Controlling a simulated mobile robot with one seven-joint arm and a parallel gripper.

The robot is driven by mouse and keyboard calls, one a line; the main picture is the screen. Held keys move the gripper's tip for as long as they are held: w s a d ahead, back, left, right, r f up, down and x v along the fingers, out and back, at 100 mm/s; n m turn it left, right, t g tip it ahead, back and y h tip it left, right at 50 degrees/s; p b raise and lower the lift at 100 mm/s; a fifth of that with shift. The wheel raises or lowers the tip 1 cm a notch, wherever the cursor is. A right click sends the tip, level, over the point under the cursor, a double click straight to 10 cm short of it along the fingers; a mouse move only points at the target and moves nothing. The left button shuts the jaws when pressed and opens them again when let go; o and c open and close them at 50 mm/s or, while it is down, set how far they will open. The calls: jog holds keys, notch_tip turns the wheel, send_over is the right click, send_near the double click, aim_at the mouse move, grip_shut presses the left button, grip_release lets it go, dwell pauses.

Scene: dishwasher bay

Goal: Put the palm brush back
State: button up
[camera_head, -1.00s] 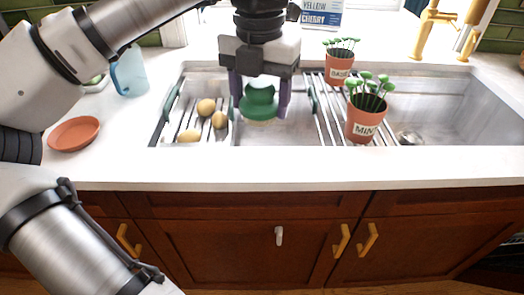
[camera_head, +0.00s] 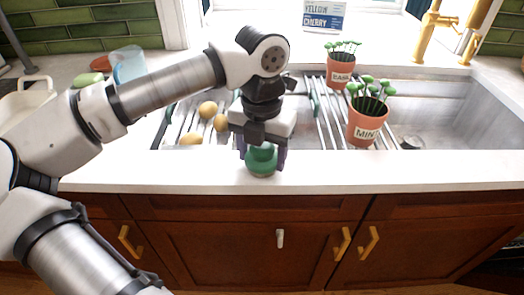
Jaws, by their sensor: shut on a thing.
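The palm brush (camera_head: 262,160) has a round green knob handle and a paler underside. My gripper (camera_head: 262,150) is shut on the green handle from above. It holds the brush upright at the front edge of the white counter, in front of the sink. I cannot tell whether the underside touches the counter or hangs just above it.
A rack with several potatoes (camera_head: 208,109) sits over the sink's left side, partly behind my arm. Two potted herbs, mint (camera_head: 366,122) and another (camera_head: 340,74), stand on the right rack. A blue cup (camera_head: 128,66) and a cream container (camera_head: 28,98) are at left. The right counter front is clear.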

jog(key=shift+f, duration=0.15)
jog(key=shift+f+b, duration=0.1)
jog(key=shift+b, duration=0.2)
jog(key=o, duration=0.9)
jog(key=shift+r, duration=0.2)
